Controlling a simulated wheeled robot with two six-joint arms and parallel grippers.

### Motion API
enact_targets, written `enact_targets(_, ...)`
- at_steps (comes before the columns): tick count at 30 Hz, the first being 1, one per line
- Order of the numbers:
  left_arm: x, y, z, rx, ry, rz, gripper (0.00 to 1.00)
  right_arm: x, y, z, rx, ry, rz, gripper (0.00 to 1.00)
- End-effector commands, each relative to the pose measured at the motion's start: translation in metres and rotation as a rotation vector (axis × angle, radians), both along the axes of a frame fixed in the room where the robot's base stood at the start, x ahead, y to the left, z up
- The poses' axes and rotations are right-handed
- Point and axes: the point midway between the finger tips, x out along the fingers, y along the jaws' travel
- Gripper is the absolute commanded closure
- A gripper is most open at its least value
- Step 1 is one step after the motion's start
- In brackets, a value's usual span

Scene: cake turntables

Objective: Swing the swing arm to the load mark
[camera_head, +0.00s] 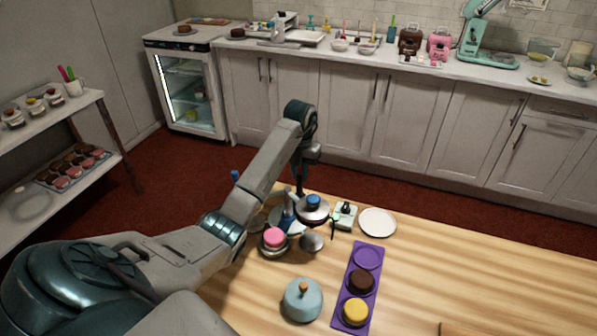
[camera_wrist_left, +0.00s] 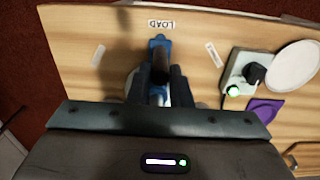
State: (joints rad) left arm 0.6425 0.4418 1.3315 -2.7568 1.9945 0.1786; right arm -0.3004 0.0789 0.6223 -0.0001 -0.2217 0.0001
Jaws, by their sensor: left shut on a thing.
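My left gripper (camera_head: 299,192) reaches down at the far left part of the wooden table, among the turntable parts. In the left wrist view the gripper (camera_wrist_left: 161,90) is shut on a blue handle (camera_wrist_left: 160,42), which I take to be the swing arm's. The handle's far end shows past the fingers, close to the LOAD mark (camera_wrist_left: 155,24), a white label on the wood. The fingers hide much of the arm. In the head view a pink cake (camera_head: 275,237) sits on a stand, and a blue-topped round part (camera_head: 313,201) is beside the gripper. My right gripper is not seen.
A small pale box with a black knob (camera_head: 346,212) and a white plate (camera_head: 378,222) stand right of the gripper. A purple tray (camera_head: 367,256) holds a brown and a yellow cake. A teal dome (camera_head: 303,301) is nearer. The table's right side is largely clear.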

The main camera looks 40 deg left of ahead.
Motion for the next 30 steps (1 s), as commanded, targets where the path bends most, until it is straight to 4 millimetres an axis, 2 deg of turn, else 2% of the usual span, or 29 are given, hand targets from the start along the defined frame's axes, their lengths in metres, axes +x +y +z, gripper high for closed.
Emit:
enact_targets(1,0.001,0.000,0.003,0.001,-0.005,0.000,0.78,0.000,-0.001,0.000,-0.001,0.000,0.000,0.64)
enact_targets(3,0.001,0.000,0.002,0.001,-0.004,0.000,0.64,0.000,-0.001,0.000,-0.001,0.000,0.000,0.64)
enact_targets(4,0.001,0.000,0.002,0.001,-0.004,0.000,0.62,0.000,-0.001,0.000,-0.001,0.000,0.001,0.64)
enact_targets(15,0.000,0.000,0.003,0.001,-0.002,0.000,0.62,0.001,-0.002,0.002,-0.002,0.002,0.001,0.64)
enact_targets(30,0.000,0.000,0.054,0.000,-0.001,0.000,0.62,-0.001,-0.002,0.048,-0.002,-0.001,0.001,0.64)
